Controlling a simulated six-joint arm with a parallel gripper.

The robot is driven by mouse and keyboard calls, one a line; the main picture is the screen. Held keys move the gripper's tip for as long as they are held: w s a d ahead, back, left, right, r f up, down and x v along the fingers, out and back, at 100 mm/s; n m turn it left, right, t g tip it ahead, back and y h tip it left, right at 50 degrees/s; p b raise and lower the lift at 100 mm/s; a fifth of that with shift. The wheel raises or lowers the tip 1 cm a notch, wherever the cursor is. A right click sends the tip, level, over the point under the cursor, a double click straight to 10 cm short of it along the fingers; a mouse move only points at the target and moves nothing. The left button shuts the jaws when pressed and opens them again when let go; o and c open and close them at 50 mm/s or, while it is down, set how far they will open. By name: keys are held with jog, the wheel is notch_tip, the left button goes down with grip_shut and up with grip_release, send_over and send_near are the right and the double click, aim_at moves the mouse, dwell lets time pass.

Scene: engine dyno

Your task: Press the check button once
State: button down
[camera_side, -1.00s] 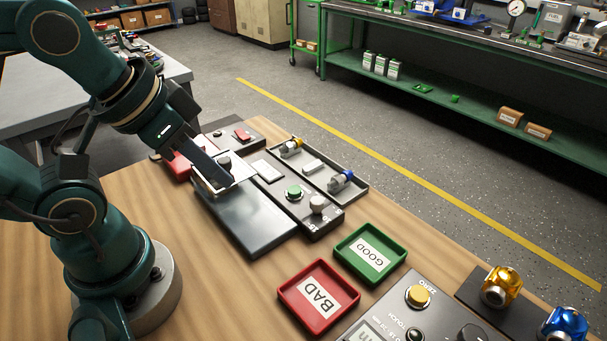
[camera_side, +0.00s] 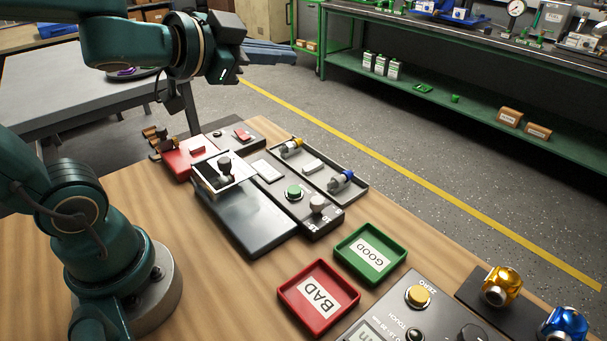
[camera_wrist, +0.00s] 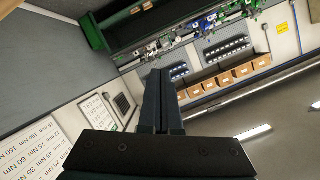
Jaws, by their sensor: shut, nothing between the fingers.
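The green round button (camera_side: 294,192) sits on a dark control box (camera_side: 268,174) in the middle of the bench; I cannot read a label naming it as the check button. A grey knob (camera_side: 317,204) is beside it on the same box. My gripper (camera_wrist: 160,75) is shut and empty in the wrist view, its fingers together and pointing towards the far wall. In the side view my wrist is raised at top left, well above and apart from the button, and the fingertips are hard to make out.
A dark plate with a white-topped fixture (camera_side: 211,181) stands left of the control box. A red block (camera_side: 186,160) is behind it. A tray (camera_side: 354,195) holds small parts. Red BAD (camera_side: 343,313) and green GOOD (camera_side: 394,264) trays lie nearer. A yellow button (camera_side: 418,296) is lower right.

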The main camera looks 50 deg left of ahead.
jog(key=w+d+f+m+h, duration=0.1)
jog(key=w+d+m+h, duration=0.1)
jog(key=m+h, duration=0.1)
jog(key=m+g+h, duration=0.2)
jog(key=m+g, duration=0.4)
send_over(294, 192)
jog(key=a, duration=0.1)
notch_tip(294, 192, down, 11)
jog(key=shift+s+a, duration=0.15)
jog(key=shift+s, duration=0.1)
jog(key=shift+f, duration=4.4)
jog(key=shift+f, duration=0.15)
jog(key=shift+f, duration=0.25)
